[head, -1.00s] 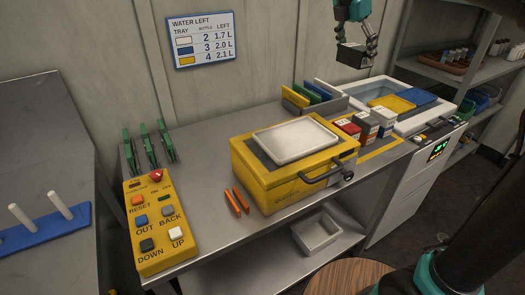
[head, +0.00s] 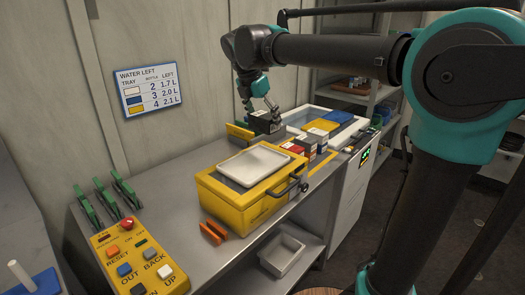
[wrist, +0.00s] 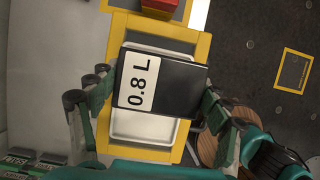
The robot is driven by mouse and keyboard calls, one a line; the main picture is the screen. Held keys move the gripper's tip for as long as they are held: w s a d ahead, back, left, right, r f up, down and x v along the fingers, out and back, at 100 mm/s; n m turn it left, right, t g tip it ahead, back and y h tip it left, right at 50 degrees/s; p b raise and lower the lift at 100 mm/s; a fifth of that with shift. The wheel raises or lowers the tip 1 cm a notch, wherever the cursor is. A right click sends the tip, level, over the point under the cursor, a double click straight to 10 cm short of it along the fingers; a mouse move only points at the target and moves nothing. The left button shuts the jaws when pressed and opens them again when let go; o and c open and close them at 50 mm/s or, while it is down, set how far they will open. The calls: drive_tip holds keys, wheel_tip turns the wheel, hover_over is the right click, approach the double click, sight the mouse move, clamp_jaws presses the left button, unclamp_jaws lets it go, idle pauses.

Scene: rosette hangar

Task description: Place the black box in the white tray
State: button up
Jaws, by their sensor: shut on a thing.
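My gripper (head: 265,108) is shut on the black box (head: 262,123), which shows beyond the yellow case in the head view. In the wrist view my gripper's fingers (wrist: 156,92) are on both sides of the black box (wrist: 184,87), whose white label reads 0.8 L. The white tray (head: 255,164) lies on top of the yellow case (head: 228,205) and looks empty. In the wrist view the white tray (wrist: 140,125) is below the box, apart from it, and partly hidden by it.
Red, dark and white boxes (head: 308,145) stand in a row beside the yellow case. A basin (head: 300,118) holding a yellow and a blue tray is behind them. Two orange pieces (head: 213,232) lie in front of the case. Another white tray (head: 282,255) is on the lower shelf.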

sight(258, 131)
wheel_tip(258, 131, down, 11)
drive_tip(key=shift+r, duration=0.2)
idle(0.3)
drive_tip(key=o, duration=1.3)
drive_tip(key=shift+f, duration=0.1)
drive_tip(key=v, duration=1.2)
